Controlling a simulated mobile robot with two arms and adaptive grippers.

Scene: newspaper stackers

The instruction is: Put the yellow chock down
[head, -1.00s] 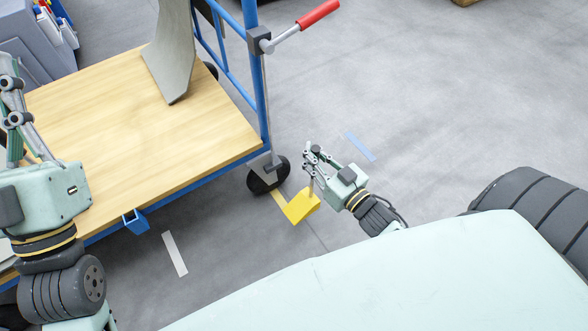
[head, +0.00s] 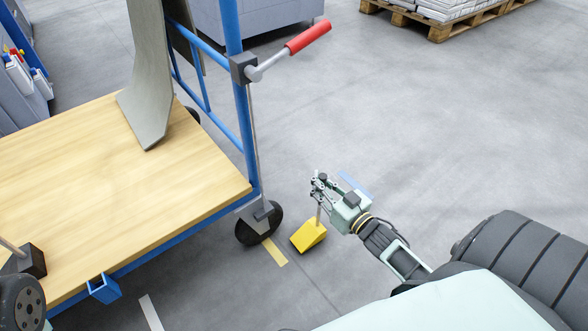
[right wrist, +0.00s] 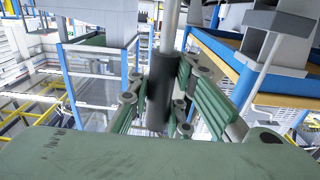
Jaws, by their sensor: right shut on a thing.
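The yellow chock (head: 308,236) is a wedge with a thin upright handle, just right of the trolley's near wheel (head: 259,222) and apart from it in the head view. My right gripper (head: 319,188) is shut on the chock's handle, above the yellow body. In the right wrist view, the fingers close around the handle's dark grip (right wrist: 160,92), and the yellow body is hidden. I cannot tell whether the chock touches the floor. My left gripper is not in view.
The trolley has a wooden deck (head: 90,190), blue frame and red-tipped lever (head: 308,37). Yellow tape (head: 275,252) lies beside the wheel, and blue tape (head: 354,184) lies behind my right gripper. Open floor extends right. A loaded pallet (head: 440,30) stands at the back.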

